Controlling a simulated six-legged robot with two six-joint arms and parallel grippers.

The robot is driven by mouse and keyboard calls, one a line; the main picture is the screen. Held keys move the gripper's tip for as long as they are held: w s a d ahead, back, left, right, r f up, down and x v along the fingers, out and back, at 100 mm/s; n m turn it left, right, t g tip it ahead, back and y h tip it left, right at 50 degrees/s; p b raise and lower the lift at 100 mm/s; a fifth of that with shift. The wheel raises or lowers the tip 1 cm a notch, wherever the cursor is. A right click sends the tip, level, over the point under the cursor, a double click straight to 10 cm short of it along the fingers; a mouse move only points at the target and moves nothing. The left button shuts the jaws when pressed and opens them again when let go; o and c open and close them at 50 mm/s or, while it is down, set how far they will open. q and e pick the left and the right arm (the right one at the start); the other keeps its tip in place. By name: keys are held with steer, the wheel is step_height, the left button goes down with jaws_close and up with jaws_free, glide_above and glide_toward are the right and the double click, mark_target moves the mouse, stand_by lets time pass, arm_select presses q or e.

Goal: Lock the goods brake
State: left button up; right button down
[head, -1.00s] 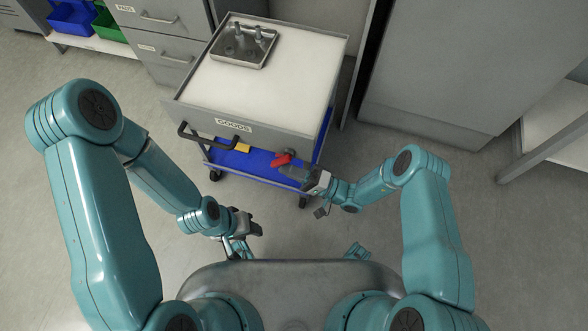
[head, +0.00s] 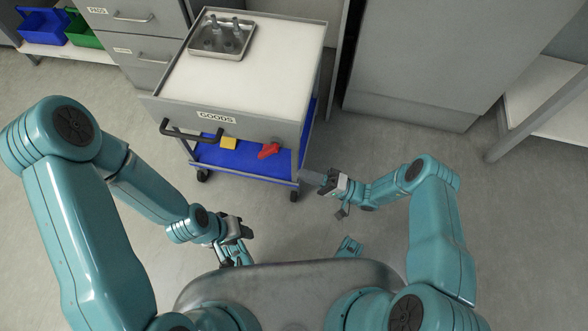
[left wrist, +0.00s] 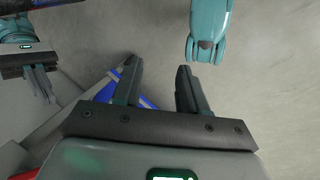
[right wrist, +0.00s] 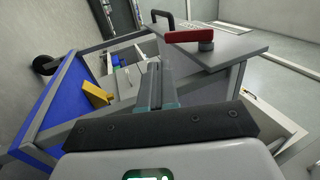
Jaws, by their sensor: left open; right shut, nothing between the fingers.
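The goods cart (head: 252,75) is a grey trolley with a white top and a GOODS label on its front. A red lever (head: 269,150) sits low on the right part of that front, angled across it. It also shows in the right wrist view (right wrist: 195,36) on a round dark pivot, beyond the fingers. My right gripper (head: 304,174) is shut and empty, to the right of the red lever and apart from it. My left gripper (head: 247,229) is open and empty, in front of the cart near my body. Whether the lever is locked I cannot tell.
A black handle (head: 190,132) and a yellow block (head: 228,142) are left of the lever. A metal tray (head: 221,38) lies on the cart top; a blue shelf (head: 225,160) is below. Grey cabinets (head: 455,60) stand behind. The floor in front is free.

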steer(key=d+f, duration=0.1)
steer(key=s+d+f, duration=0.1)
steer(key=d, duration=0.1)
steer(key=shift+f, duration=0.1)
